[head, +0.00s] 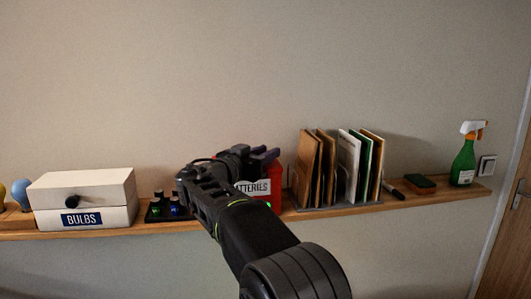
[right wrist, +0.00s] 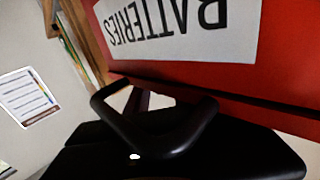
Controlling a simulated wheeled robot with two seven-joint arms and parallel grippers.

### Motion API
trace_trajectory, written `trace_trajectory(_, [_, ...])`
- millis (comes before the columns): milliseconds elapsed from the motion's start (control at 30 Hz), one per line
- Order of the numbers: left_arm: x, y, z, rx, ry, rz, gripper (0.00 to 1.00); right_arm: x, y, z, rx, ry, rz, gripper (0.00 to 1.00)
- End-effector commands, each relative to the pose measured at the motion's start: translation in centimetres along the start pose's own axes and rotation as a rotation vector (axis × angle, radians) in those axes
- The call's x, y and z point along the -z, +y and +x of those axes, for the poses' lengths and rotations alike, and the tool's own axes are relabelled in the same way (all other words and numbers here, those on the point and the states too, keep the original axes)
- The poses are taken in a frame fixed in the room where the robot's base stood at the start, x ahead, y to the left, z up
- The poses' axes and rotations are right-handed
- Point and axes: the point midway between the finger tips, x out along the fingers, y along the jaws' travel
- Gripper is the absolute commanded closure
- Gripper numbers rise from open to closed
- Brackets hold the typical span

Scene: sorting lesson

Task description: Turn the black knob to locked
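A black knob (head: 72,201) is on the front of the white box labelled BULBS (head: 110,187), at the left of the shelf in the head view. It is too small to tell its turned position. My right gripper (head: 262,157) is far to the right of it, at the red BATTERIES box (head: 276,172). That box also fills the top of the right wrist view (right wrist: 285,60), with its label upside down. My right arm hides much of its front, and a knob there does not show. Black gripper parts lie close to it; finger opening is unclear. My left gripper is out of view.
The wooden shelf (head: 400,203) holds small dark bottles (head: 174,205) in a black tray, upright folders (head: 308,170), a marker (head: 394,190), a green-topped sponge (head: 420,183) and a green spray bottle (head: 463,165). A light switch (head: 487,165) is on the wall.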

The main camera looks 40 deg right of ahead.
Motion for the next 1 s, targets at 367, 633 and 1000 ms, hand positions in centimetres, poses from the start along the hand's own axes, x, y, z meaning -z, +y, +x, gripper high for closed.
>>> trace_trajectory(367, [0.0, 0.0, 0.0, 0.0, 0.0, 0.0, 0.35, 0.0, 0.0, 0.0, 0.0, 0.0, 0.0, 1.0])
trace_trajectory(633, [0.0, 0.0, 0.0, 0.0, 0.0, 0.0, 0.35, 0.0, 0.0, 0.0, 0.0, 0.0, 0.0, 1.0])
trace_trajectory(1000, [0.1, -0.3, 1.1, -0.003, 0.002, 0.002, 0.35, -0.3, 0.0, -0.1, 0.021, -0.001, 0.003, 1.0])
